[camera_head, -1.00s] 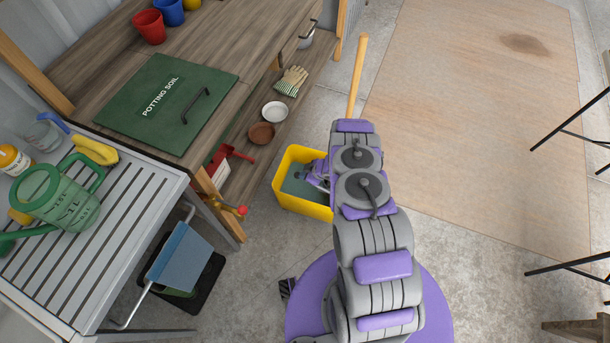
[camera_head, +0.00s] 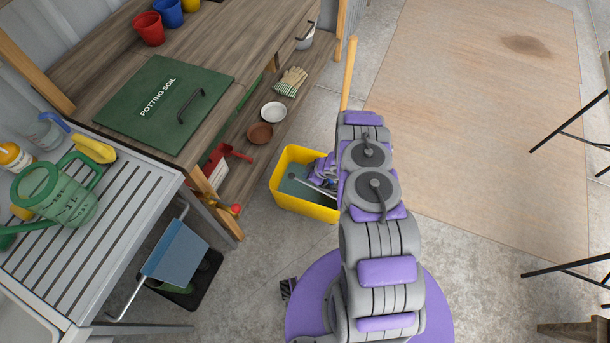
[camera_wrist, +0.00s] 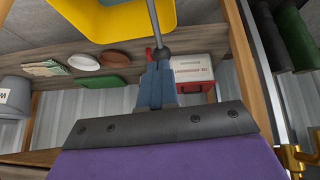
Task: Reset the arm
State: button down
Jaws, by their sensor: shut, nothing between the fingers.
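My arm reaches forward from the base in the head view. My gripper (camera_head: 322,170) is partly hidden behind the arm links, over or beside the right part of a yellow bin (camera_head: 305,207). I cannot tell its height above the bin. In the wrist view the two blue-grey fingers of my gripper (camera_wrist: 159,68) are together and hold nothing. A thin grey rod shows just beyond the fingertips in the wrist view; I cannot tell what it belongs to.
A wooden potting bench (camera_head: 235,45) with a green soil lid (camera_head: 165,105) stands left. Its lower shelf holds dishes, gloves (camera_head: 291,80) and a red-handled tool. A slatted table (camera_head: 95,215) holds a green watering can (camera_head: 60,195). Floor right of my arm is clear up to dark metal legs.

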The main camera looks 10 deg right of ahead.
jog(key=w+d+r+m+h+p, duration=0.15)
jog(key=d+r, duration=0.25)
jog(key=r, duration=0.8)
jog(key=w+d+r+m+h, duration=0.1)
jog(key=w+d+r+h, duration=0.3)
jog(key=r, duration=0.9)
jog(key=s+d+r+m+h, duration=0.1)
jog(key=s+r, duration=0.2)
jog(key=r, duration=0.4)
jog(key=s+r+m+h, duration=0.1)
jog(key=s+r+m, duration=0.1)
jog(key=s+r, duration=0.35)
jog(key=s+a+r+m+g, duration=0.2)
jog(key=s+r+m+g, duration=0.1)
jog(key=s+r, duration=1.2)
jog(key=s+a+r+m+g, duration=0.1)
jog(key=s+a+r, duration=0.1)
jog(key=s, duration=0.5)
jog(key=s+a+r+g+y, duration=0.1)
jog(key=s+a+r, duration=0.2)
jog(key=s, duration=0.5)
jog(key=s+a+r+m+g+y, duration=0.1)
jog(key=s+a+r, duration=0.2)
jog(key=s, duration=0.4)
jog(key=shift+s+a+r+m, duration=0.2)
jog(key=shift+s+r+m, duration=0.05)
jog(key=shift+s+m, duration=0.15)
